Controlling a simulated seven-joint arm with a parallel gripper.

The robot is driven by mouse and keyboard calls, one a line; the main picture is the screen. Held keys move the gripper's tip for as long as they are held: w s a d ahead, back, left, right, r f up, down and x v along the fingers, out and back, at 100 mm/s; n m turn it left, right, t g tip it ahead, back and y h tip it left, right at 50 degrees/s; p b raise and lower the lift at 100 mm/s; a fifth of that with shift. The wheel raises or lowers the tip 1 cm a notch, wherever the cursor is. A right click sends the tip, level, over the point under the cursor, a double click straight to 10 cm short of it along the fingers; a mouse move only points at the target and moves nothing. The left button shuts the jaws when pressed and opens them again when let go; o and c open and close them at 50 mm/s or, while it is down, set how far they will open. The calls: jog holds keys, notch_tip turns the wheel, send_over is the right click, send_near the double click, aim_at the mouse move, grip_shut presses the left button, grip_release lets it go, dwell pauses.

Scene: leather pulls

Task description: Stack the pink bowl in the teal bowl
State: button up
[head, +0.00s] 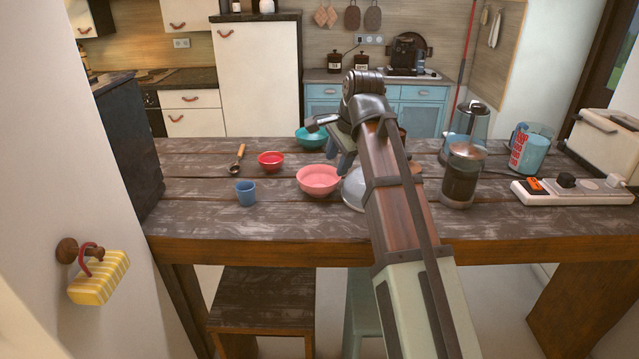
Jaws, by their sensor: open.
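The pink bowl (319,181) stands upright on the wooden table, left of my arm, and looks empty. The teal bowl (311,138) stands behind it near the table's far edge, and the two bowls are apart. My gripper (338,165) is open above the table, just right of and behind the pink bowl. It holds nothing that I can see. My arm partly hides the fingers, and I cannot tell how high they are above the table.
A small red bowl (271,161), a blue cup (246,193) and a wooden spoon (237,158) lie left of the pink bowl. A clear dome-like bowl (354,188) is close on its right.

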notch_tip(320, 180, up, 3)
jog(key=s+a+m+y, duration=0.1)
jog(key=s+a+m, duration=0.1)
jog(key=m, duration=0.8)
jog(key=shift+x, duration=6.8)
jog(key=shift+w+r, duration=0.1)
jog(key=shift+w, duration=0.05)
jog(key=shift+c, duration=0.3)
grip_shut()
